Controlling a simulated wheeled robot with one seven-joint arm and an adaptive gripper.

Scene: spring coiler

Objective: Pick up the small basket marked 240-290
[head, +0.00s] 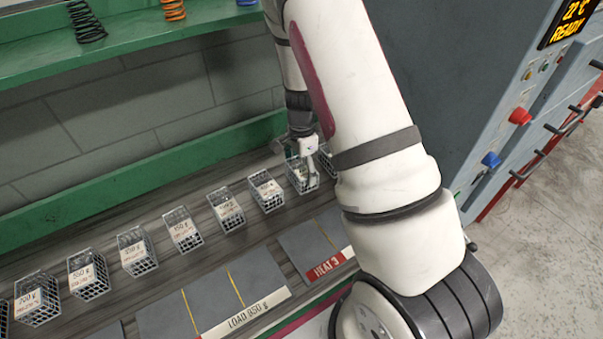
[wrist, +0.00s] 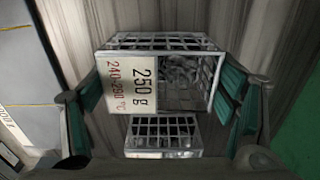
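The small basket marked 240-290 °C and 250 g (wrist: 190,98) is a wire mesh basket with a white label and grey pieces inside. In the wrist view it fills the space between the two green-padded fingers of my gripper (wrist: 162,100). The pads lie right along its left and right sides; I cannot tell whether they press on it. In the head view my gripper (head: 307,150) points down over a basket (head: 303,177) near the right end of the row, partly hiding it. That basket appears level with the row.
Several similar labelled baskets stand in a row to the left, the nearest (head: 266,190) close by. Another mesh basket (wrist: 163,137) shows below in the wrist view. Grey plates, a HEAT 3 sign (head: 326,266) and a LOAD sign lie in front. A green shelf (head: 130,52) with springs is behind; a grey machine (head: 455,95) stands at right.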

